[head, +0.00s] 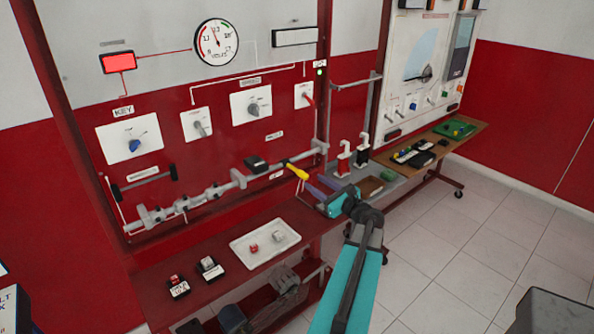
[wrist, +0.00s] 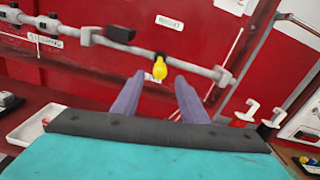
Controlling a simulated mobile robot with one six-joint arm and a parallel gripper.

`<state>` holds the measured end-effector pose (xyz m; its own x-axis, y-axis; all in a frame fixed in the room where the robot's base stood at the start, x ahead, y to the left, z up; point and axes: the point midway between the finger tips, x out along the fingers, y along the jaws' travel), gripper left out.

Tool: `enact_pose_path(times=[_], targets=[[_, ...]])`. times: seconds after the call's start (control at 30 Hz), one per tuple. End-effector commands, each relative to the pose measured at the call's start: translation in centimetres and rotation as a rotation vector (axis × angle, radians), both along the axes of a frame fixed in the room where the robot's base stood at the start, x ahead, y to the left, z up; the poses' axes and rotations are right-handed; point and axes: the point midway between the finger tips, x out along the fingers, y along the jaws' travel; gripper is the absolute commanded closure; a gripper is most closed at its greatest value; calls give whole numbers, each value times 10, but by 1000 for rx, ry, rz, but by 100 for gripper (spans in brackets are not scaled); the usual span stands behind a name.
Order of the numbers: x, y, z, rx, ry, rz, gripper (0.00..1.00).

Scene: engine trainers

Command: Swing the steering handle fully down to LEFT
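The steering handle has a yellow grip (head: 297,172) on a dark stub, fixed to a grey horizontal bar on the red panel. In the head view it sticks out from the bar and slants down to the right. The yellow grip also shows in the wrist view (wrist: 160,69), just beyond the fingertips and roughly between them. My gripper (head: 318,187) has a teal body and two purple fingers, which are spread apart with nothing between them. In the wrist view my gripper (wrist: 158,82) points at the handle. I see no contact with the grip.
The grey bar (head: 220,190) carries clamps and a black block. White hooks (head: 345,153) stand right of the gripper. Open tiled floor (head: 490,235) lies to the right.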

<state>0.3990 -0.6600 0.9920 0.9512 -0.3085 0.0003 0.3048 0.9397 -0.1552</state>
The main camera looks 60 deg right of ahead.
Motion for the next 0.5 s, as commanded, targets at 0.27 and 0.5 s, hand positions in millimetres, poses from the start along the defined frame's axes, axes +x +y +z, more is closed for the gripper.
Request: enact_pose_path(times=[0.27,0.5], targets=[[37,-14,2,0,0,0,60],[68,-24,1,1,1,1,60]])
